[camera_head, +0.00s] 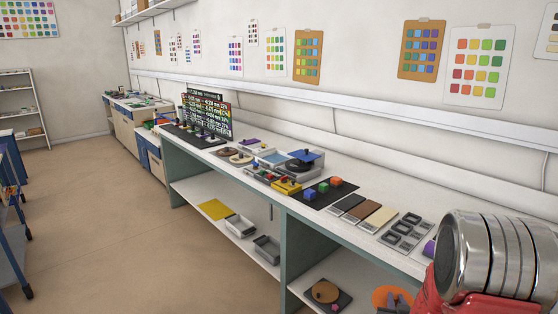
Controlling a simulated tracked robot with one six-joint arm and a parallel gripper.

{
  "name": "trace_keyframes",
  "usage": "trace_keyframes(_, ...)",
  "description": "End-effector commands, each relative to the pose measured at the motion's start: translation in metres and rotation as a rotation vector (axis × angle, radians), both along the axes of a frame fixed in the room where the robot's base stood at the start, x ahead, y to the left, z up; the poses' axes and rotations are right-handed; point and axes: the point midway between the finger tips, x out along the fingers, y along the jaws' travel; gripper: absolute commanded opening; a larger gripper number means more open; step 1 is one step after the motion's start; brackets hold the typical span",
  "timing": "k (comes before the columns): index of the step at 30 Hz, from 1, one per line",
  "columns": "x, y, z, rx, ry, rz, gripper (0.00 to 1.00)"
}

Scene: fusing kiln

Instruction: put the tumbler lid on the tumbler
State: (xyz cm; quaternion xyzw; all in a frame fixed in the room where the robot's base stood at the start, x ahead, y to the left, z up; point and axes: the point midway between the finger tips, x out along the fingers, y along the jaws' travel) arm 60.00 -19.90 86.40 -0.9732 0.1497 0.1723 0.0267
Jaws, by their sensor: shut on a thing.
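I cannot pick out a tumbler or a tumbler lid with certainty. A dark round device (300,165) with a blue flat piece (309,155) over it stands on the middle of the bench. Two round brown pieces (229,151) lie to its left. At the bottom edge an orange disc (381,295) shows with dark, blue-grey pieces in front of it; the frame cuts it off and I cannot tell what it is. A large silver and red part of my arm fills the lower right corner. My gripper's fingers are not identifiable in this view.
The long white bench (270,203) runs along the wall. On it are a black mat (341,192) with coloured cubes, a yellow block (287,187), sample tiles (381,216) and a grey moulded tray (406,232). Bins (267,248) stand on the lower shelf.

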Motion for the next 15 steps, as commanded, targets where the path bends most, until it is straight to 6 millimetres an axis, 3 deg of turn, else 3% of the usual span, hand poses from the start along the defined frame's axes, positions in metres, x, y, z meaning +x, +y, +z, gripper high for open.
trace_keyframes(1,0.002,0.016,0.01,-0.001,-0.004,0.02,0.0)
trace_keyframes(15,0.013,0.14,0.087,-0.002,-0.006,0.207,0.0)
